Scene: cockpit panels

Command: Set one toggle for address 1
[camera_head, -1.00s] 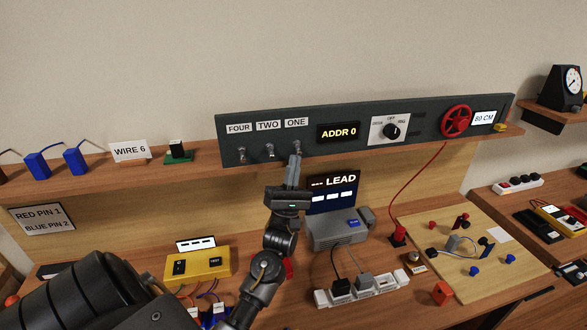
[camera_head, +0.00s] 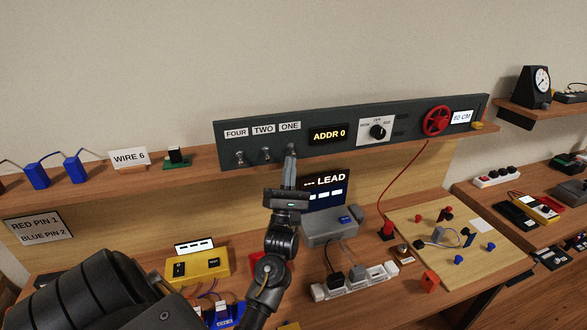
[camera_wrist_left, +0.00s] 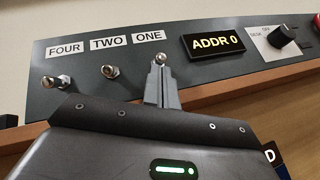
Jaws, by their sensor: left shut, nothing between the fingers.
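A dark panel (camera_head: 205,140) on the shelf carries toggles labelled FOUR, TWO and ONE. The FOUR toggle (camera_head: 239,157) and TWO toggle (camera_head: 266,153) show clear, and both point downward. The ONE toggle (camera_wrist_left: 160,58) shows its tip just above my fingertips in the left wrist view; the rest of it is hidden. A display (camera_head: 328,134) reads ADDR 0. My left gripper (camera_head: 291,158) is shut and empty, its fingers pointing up at the ONE toggle. The tips are close to it; I cannot tell if they touch. My right gripper is not in view.
A knob (camera_head: 378,132) and a red wheel (camera_head: 437,120) sit further right on the panel. Below are a yellow box (camera_head: 200,268), a grey LEAD device (camera_head: 330,228) and a power strip (camera_head: 355,281). The wall above the panel is clear.

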